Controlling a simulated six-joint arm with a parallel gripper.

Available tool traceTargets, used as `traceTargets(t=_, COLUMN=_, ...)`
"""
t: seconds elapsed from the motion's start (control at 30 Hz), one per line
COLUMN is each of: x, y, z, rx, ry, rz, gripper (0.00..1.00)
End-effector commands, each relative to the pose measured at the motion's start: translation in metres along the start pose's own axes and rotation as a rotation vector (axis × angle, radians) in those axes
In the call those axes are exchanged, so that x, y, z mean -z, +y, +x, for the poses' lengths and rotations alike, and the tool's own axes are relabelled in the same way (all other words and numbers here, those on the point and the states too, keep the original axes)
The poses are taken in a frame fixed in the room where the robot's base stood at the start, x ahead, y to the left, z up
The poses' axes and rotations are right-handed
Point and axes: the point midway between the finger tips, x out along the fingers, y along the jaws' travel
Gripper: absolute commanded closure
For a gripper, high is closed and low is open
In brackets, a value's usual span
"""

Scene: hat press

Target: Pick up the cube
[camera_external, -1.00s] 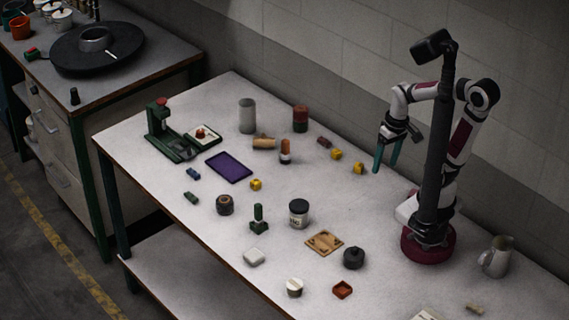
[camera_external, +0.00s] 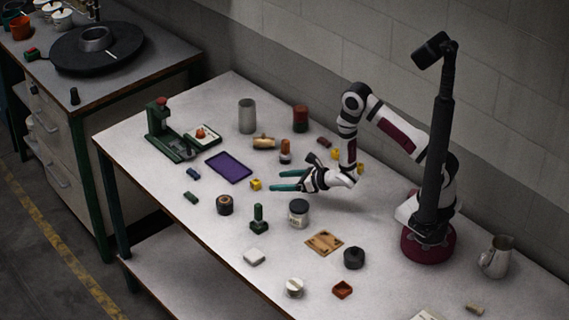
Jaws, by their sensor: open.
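Three small yellow blocks show in the external view. One yellow cube (camera_external: 256,184) lies near the table's middle, just right of the purple pad. Another yellow block (camera_external: 336,154) lies farther back, beside my wrist. The third yellow block (camera_external: 360,168) is partly hidden behind my arm. I cannot tell which one the task means. My gripper (camera_external: 276,181) is open and empty, low over the table. Its two teal fingers point left toward the first cube, with a small visible gap between the fingertips and it.
The purple pad (camera_external: 229,167) lies left of the cube. A dark round roll (camera_external: 225,204), a green stamp-like piece (camera_external: 259,218) and a lidded jar (camera_external: 299,213) stand in front. An orange-topped bottle (camera_external: 285,151) stands behind my gripper. A green press (camera_external: 165,131) stands back left.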

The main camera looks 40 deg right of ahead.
Motion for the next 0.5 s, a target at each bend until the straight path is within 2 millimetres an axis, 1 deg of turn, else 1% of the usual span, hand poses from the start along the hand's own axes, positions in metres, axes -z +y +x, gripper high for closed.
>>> traceTargets(t=0.03, x=0.0, y=0.001, z=0.011, rx=-0.001, ry=-0.002, rz=0.0, gripper=0.24)
traceTargets(t=0.1, x=0.0, y=0.0, z=0.024, rx=0.0, ry=0.0, rz=0.0, gripper=0.24)
traceTargets(t=0.23, x=0.001, y=0.001, z=0.04, rx=-0.001, ry=0.0, rz=0.001, gripper=0.24)
traceTargets(t=0.4, x=0.003, y=0.004, z=0.074, rx=-0.001, ry=0.0, rz=0.003, gripper=0.24)
traceTargets(t=0.5, x=0.003, y=0.004, z=0.084, rx=-0.001, ry=0.001, rz=0.003, gripper=0.24)
